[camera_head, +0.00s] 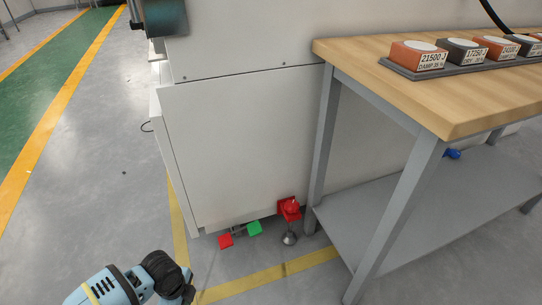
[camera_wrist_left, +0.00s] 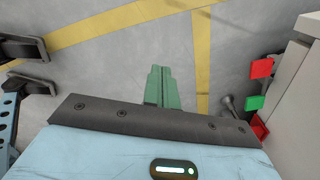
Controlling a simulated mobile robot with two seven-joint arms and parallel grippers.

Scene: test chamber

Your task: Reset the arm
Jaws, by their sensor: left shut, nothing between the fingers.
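My left arm (camera_head: 130,283) reaches into the bottom left of the head view, with a light blue housing and a black joint. The fingers of my left gripper are not clearly visible there. In the left wrist view, the green fingers of my left gripper (camera_wrist_left: 162,88) are together and empty, pointing over the bare grey floor. My right gripper does not show in either view.
A white machine cabinet (camera_head: 245,140) stands ahead, with red and green pedals (camera_head: 254,228) at its foot. A wooden-topped table (camera_head: 470,100) at right carries a tray (camera_head: 400,69) of labelled blocks.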

